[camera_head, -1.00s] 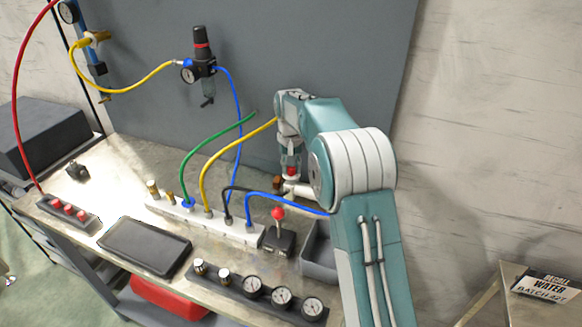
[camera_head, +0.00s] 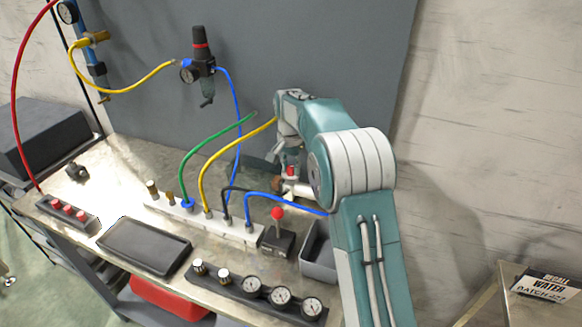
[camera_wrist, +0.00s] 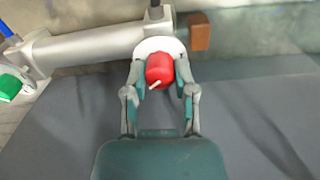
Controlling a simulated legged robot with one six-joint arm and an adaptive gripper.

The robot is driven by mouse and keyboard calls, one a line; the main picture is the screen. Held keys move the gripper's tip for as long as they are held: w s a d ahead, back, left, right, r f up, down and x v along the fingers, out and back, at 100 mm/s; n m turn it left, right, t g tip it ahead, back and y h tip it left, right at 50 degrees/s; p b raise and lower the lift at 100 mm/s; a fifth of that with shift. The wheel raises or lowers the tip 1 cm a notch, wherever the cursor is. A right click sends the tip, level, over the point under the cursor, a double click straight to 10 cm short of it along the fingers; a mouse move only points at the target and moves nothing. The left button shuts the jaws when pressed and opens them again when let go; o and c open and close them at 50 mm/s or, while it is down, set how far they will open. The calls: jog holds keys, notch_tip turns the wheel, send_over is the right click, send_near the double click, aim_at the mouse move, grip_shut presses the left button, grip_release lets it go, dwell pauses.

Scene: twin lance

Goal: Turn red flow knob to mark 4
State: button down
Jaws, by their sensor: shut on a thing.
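The red flow knob (camera_wrist: 160,71) shows in the wrist view with a white pointer line on it, angled to the lower left. It sits in front of a round white plate (camera_wrist: 160,45) on a silver pipe fitting (camera_wrist: 85,47). My gripper (camera_wrist: 161,76) has one finger on each side of the knob and is shut on it. In the head view the knob (camera_head: 291,170) is small and partly covered by my arm and gripper (camera_head: 283,158). I cannot read any mark numbers in either view.
A white manifold (camera_head: 225,225) with green, yellow, black and blue hoses stands to the left. A red-tipped lever (camera_head: 278,214) and a grey bin (camera_head: 318,255) stand nearer. A grey panel (camera_head: 320,50) rises behind. A brown block (camera_wrist: 199,32) sits at the pipe's end.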

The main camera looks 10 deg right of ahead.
aim_at(289, 166)
jog(key=shift+a+f, duration=0.1)
jog(key=shift+f, duration=0.1)
jog(key=shift+c, duration=2.1)
grip_release()
jog(key=shift+r, duration=0.1)
jog(key=shift+r, duration=0.1)
notch_tip(289, 166, up, 12)
jog(key=shift+a, duration=0.15)
jog(key=shift+w, duration=0.1)
